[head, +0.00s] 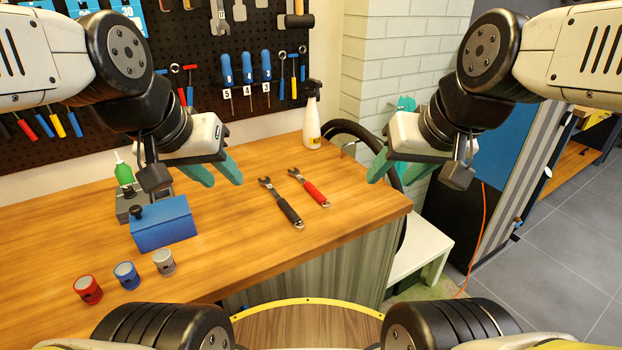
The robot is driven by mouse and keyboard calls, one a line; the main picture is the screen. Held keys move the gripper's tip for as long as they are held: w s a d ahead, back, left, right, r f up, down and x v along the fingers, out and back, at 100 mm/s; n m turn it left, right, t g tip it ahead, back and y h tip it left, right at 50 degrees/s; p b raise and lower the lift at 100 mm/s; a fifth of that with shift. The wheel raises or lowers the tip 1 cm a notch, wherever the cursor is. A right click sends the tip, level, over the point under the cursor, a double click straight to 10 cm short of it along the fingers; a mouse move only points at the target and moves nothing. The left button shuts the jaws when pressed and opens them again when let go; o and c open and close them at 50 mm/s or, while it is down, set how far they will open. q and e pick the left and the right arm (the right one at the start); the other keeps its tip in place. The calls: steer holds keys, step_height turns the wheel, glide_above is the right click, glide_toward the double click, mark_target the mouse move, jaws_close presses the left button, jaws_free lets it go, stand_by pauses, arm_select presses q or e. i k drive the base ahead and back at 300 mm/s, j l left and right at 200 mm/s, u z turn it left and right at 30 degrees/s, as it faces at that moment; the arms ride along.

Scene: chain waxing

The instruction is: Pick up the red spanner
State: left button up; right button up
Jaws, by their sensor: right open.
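The red spanner (315,192) lies flat on the wooden workbench (240,265), its open jaw pointing to the back left and its red handle toward the front right. A black-handled spanner (289,211) lies just to its left, nearly parallel. My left gripper (222,176) is above the bench, left of both spanners. Its green fingers look apart and empty, though they are seen partly from the side. My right gripper (388,172) is to the right of the red spanner, above the bench's right end. It is open and empty, and touches neither spanner.
Red (88,289), blue (127,275) and grey (164,262) cylinders are at the front left. A white spray bottle (312,120) stands behind the spanners. The bench around the spanners is clear.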

mark_target(321, 200)
steer(key=i+l+u, duration=0.1)
steer(key=l, duration=0.25)
steer(key=i+l+u, duration=0.1)
steer(key=l, duration=0.2)
steer(key=i+l+u, duration=0.15)
steer(key=l, duration=0.25)
steer(key=i+l+u, duration=0.1)
steer(key=l, duration=0.25)
